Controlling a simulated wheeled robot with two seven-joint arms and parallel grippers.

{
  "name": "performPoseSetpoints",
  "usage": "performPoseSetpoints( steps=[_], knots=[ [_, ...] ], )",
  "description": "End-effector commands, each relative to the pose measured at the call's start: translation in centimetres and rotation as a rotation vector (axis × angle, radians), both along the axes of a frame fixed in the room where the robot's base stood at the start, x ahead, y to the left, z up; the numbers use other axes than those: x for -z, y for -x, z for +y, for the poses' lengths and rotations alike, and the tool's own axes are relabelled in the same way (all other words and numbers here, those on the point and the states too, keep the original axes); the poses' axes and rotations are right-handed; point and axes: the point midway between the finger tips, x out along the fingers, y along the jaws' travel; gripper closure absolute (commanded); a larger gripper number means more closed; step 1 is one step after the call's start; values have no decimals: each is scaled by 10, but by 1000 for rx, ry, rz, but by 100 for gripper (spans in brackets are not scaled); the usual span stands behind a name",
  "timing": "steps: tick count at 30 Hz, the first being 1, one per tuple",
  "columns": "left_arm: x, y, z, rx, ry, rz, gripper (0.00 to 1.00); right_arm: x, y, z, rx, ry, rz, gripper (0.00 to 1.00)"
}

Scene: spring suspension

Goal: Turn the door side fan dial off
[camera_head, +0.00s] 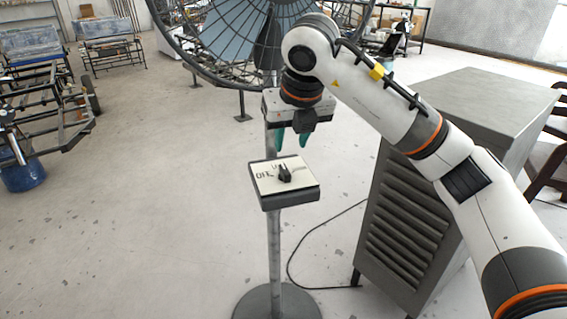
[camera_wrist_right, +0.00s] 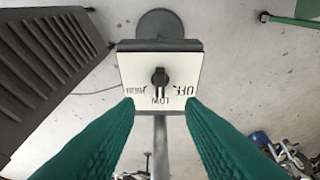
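A black dial (camera_head: 284,174) sits on a square cream panel on a dark control box (camera_head: 290,199), on top of a thin pole. In the right wrist view, the dial (camera_wrist_right: 160,76) has a narrow bar pointing down toward the word LOW; OFF is at the right and HIGH at the left. My right gripper (camera_head: 291,143) hangs just above and behind the box, green fingers pointing down. In the wrist view its two fingers (camera_wrist_right: 161,106) are spread apart with nothing between them, apart from the dial. A large caged fan (camera_head: 232,45) stands behind. My left gripper is not visible.
A grey louvred cabinet (camera_head: 410,235) stands right of the pole, under my right arm. A black cable (camera_head: 292,270) runs across the floor from it. The round pole base (camera_head: 255,303) is on the floor. Floor left of the pole is clear; metal frames stand at far left.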

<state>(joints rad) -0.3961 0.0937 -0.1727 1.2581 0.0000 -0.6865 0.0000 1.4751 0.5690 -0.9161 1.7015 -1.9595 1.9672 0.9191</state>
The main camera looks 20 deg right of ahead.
Motion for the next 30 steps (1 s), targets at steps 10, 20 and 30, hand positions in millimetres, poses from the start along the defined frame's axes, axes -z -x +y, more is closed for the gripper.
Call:
performPoseSetpoints(
  steps=[10, 20, 30],
  knots=[
    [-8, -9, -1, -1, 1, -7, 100, 66, -26, 0, -1, 0, 5, 65],
    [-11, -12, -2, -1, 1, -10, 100, 89, -36, 0, -1, -1, 2, 65],
    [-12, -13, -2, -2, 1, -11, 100, 89, -36, 0, -2, 0, 1, 81]
  ],
)
